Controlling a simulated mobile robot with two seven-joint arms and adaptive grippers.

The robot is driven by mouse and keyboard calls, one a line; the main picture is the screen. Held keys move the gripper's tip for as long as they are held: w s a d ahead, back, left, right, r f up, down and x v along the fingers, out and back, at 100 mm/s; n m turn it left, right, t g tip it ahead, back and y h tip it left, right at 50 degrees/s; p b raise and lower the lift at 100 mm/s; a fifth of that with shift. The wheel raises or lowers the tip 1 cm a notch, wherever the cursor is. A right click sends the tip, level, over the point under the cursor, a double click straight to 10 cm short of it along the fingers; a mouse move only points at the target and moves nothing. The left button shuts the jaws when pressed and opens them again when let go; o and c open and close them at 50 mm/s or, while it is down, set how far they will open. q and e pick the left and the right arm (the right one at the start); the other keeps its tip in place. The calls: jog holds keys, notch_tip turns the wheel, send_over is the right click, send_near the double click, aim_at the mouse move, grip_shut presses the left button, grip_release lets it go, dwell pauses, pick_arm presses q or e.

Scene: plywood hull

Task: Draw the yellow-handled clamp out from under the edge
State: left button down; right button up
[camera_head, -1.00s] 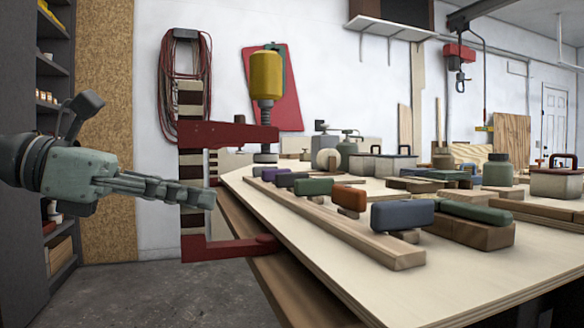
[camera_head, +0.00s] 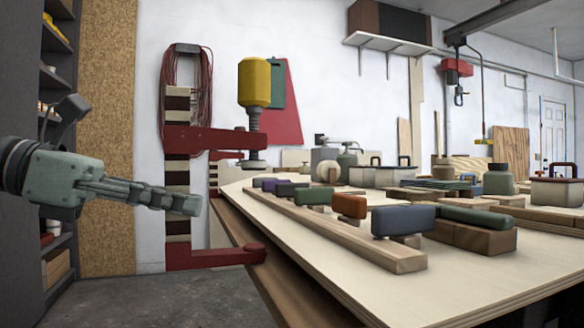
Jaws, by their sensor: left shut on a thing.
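The yellow-handled clamp (camera_head: 215,138) stands upright at the left edge of the plywood panel (camera_head: 330,262). It has a red upper arm, a red lower arm and a striped bar between them. Its yellow handle (camera_head: 254,82) and screw pad are above the panel's level. The lower arm (camera_head: 215,257) is lower than the panel, and its rounded tip shows in full against the bench side. My left gripper (camera_head: 190,204) comes in from the left and is shut on the striped bar, which the fingers partly cover. My right gripper is not in view.
A long wooden strip (camera_head: 330,232) and several coloured-handled blocks lie on the panel to the right. Another red clamp part (camera_head: 232,156) shows behind the held clamp. Dark shelves (camera_head: 55,140) stand at the far left. The floor (camera_head: 170,300) left of the bench is clear.

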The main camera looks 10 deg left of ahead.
pick_arm(q)
jog(key=shift+r, duration=0.15)
notch_tip(320, 180, up, 16)
jog(key=p, duration=1.4)
jog(key=shift+r, duration=0.15)
jog(key=shift+r+p, duration=0.35)
jog(key=shift+p, duration=0.15)
jog(key=shift+f, duration=0.1)
